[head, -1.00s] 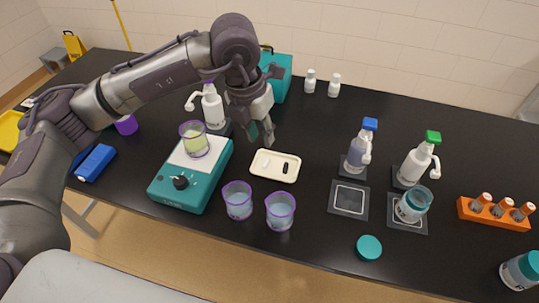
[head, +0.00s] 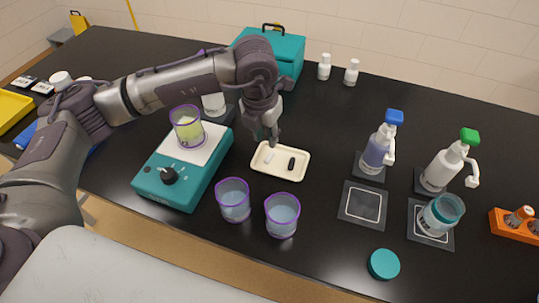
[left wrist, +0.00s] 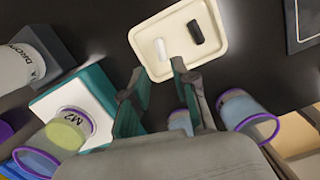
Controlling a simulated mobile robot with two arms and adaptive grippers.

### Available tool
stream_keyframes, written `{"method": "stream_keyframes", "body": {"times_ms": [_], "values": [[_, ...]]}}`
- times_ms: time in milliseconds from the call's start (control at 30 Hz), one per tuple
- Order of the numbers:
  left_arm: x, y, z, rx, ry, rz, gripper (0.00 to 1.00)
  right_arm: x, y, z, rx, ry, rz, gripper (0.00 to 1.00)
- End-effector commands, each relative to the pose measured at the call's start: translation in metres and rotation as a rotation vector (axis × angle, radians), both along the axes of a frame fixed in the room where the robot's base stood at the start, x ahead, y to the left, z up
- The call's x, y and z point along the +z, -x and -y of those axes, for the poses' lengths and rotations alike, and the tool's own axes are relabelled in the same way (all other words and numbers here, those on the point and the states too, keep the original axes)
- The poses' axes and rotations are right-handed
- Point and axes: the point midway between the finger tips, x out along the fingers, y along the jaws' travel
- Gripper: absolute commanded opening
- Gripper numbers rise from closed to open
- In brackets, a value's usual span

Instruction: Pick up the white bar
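The white bar (head: 269,156) lies in a shallow cream tray (head: 283,175) on the black table. It also shows in the left wrist view (left wrist: 160,48), near the tray's left side. A black bar (head: 291,163) lies to its right in the same tray, also seen in the left wrist view (left wrist: 195,32). My left gripper (head: 265,136) is above the tray's back left edge, close to the white bar. In the left wrist view its two fingers (left wrist: 158,88) are apart with nothing between them. My right gripper is out of view.
A teal stirrer (head: 165,190) carrying a beaker of yellow-green liquid (head: 187,130) stands left of the tray. Two purple-rimmed beakers (head: 234,203) (head: 282,218) stand in front. Dispenser bottles (head: 379,147) (head: 447,165) stand to the right. The table behind the tray's right is clear.

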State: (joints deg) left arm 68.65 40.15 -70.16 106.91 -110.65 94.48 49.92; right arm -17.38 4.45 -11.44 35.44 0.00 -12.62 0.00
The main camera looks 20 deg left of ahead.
Motion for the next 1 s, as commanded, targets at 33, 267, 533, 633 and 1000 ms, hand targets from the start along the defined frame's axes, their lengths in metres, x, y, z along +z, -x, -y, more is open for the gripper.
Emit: {"method": "stream_keyframes", "body": {"times_ms": [33,267,533,633,1000], "values": [[-0.008,-0.001,0.0,0.002,0.0,-0.003,0.28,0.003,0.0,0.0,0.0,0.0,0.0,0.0],[-0.027,-0.004,0.001,0.001,0.0,-0.001,0.28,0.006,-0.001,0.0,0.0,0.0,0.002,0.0],[-0.063,-0.006,0.004,0.0,0.0,-0.003,0.28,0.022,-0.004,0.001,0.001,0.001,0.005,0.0],[-0.073,-0.008,0.004,0.0,0.0,-0.001,0.28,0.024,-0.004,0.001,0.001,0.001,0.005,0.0],[-0.078,-0.009,0.004,0.0,0.001,0.001,0.13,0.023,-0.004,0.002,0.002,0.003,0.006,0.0]]}}
